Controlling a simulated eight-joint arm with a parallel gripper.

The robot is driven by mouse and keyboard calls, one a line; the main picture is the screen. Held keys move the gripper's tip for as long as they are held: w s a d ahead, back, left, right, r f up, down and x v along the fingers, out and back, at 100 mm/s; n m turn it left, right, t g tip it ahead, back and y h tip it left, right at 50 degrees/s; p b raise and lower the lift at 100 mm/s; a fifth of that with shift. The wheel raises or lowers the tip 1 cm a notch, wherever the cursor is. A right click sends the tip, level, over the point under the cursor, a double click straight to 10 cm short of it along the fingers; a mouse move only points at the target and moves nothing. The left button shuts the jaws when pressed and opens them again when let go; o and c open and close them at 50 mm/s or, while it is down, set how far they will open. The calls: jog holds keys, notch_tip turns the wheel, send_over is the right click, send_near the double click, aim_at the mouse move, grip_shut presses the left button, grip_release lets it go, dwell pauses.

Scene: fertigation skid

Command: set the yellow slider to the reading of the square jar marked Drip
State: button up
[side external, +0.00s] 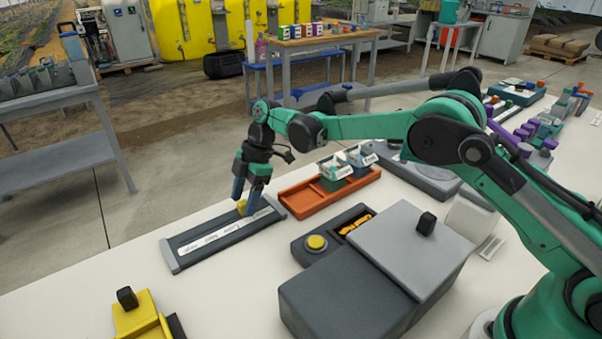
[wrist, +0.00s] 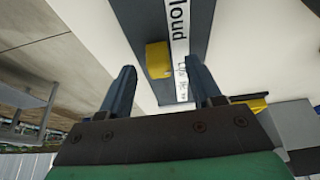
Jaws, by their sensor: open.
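The yellow slider (side external: 242,207) sits on a long dark track (side external: 190,257) near its far right end, by a white label strip (side external: 222,234). My gripper (side external: 246,201) points down over the slider with its fingers open. In the wrist view the slider (wrist: 157,59) shows just beyond and between the open fingertips (wrist: 159,68); I cannot tell whether they straddle it. The strip (wrist: 179,32) there reads "loud" and a smaller, unclear word. Two square jars, one greenish (side external: 335,173) and one bluish (side external: 357,157), stand with white labels; their writing is too small to read.
The jars stand in an orange tray (side external: 300,201) right of the track. A dark unit with a yellow button (side external: 316,243) and a grey box (side external: 415,248) lie nearer. A yellow block (side external: 138,312) is at front left.

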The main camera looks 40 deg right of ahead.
jog(key=shift+f, duration=0.1)
grip_shut()
dwell(1.4)
